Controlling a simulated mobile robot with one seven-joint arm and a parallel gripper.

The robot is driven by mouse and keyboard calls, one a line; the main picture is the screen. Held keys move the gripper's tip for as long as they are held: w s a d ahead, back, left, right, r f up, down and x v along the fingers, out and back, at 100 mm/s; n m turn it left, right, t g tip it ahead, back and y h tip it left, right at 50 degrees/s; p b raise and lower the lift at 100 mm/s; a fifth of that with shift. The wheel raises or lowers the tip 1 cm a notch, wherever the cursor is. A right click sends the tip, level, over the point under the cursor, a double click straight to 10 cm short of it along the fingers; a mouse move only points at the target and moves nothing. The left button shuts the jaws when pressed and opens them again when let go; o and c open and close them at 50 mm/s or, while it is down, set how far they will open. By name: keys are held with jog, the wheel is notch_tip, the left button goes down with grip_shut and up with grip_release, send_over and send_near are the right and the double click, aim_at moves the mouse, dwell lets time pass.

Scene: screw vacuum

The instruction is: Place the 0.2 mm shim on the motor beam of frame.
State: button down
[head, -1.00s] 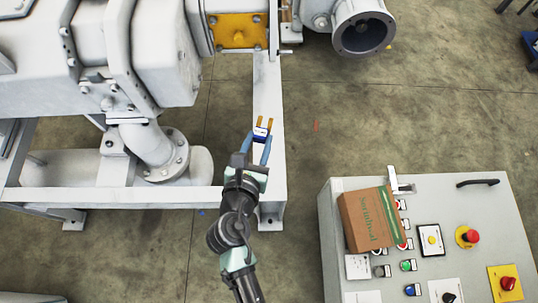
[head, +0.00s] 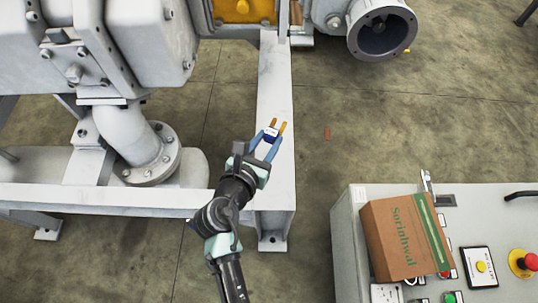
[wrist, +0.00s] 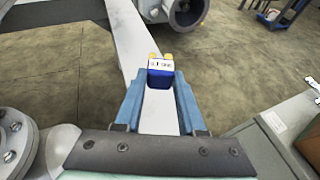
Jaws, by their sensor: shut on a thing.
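The shim (head: 271,133) has a dark blue tab with a white label and two brass-coloured prongs that point away from me. It also shows in the wrist view (wrist: 160,80), where the label text is too small to read surely. My gripper (head: 267,140) is shut on the tab, with one blue finger on each side. The white motor beam (head: 276,85) of the frame runs away from me beneath the gripper and shim. The shim is over the beam's top face; I cannot tell whether it touches it. The wrist view shows the beam (wrist: 158,115) between the fingers.
A yellow plate (head: 243,10) and a grey round flange (head: 382,32) stand at the far end of the beam. A flanged pipe (head: 130,135) is to the left. A control cabinet (head: 347,240) with a cardboard box (head: 405,238) is at the lower right. Open floor lies right of the beam.

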jog(key=shift+f+b, duration=1.65)
jog(key=shift+f, duration=1.45)
jog(key=shift+f, duration=0.1)
jog(key=c, duration=0.5)
grip_release()
